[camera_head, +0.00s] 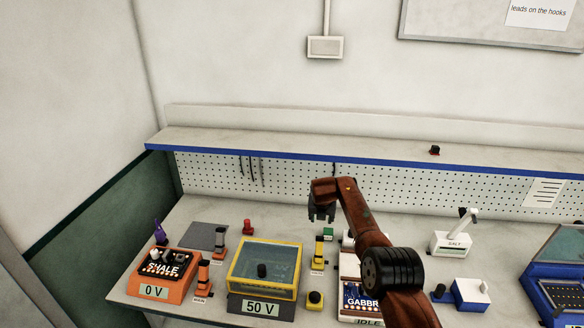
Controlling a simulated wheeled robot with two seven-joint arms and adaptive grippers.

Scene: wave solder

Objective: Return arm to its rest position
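One of my arms, reddish brown with a black joint, rises from the bottom right; I take it as my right arm. Its dark gripper (321,212) points down above the bench, behind the yellow-framed box and near a small green block (328,234). I see nothing held in it, but the fingers are too small to tell open from shut. My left arm and gripper are not in view.
The bench holds an orange SHALE unit (160,272) reading 0 V, a yellow-framed clear box (265,268) marked 50 V, a white GABBR unit (350,300) partly behind my arm, and a SALT device (453,243). A blue-edged shelf (300,155) runs behind.

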